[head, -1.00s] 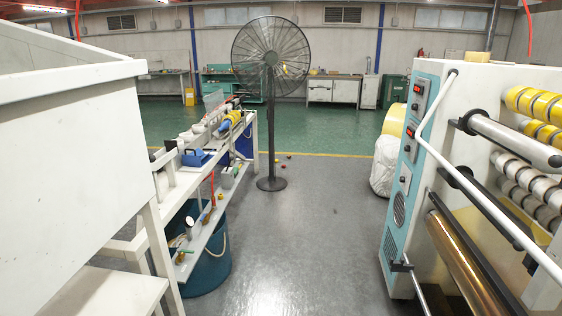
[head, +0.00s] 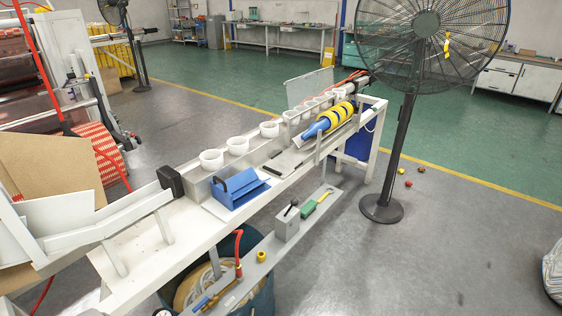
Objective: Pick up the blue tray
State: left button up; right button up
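The blue tray (head: 232,194) is an open box with a dark handle over it. It sits on the long white bench (head: 135,250) near the middle of the head view, on a pale plate at the bench's front edge. Neither of my grippers is in view.
White cups (head: 211,159) stand in a row behind the tray. A blue roller with yellow rings (head: 335,120) lies farther along. A lower shelf (head: 262,250) carries a grey switch box (head: 287,226) and tools. A standing fan (head: 383,208) is to the right.

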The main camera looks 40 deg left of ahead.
aim_at(234, 192)
jog(key=i, duration=2.5)
jog(key=u, duration=0.75)
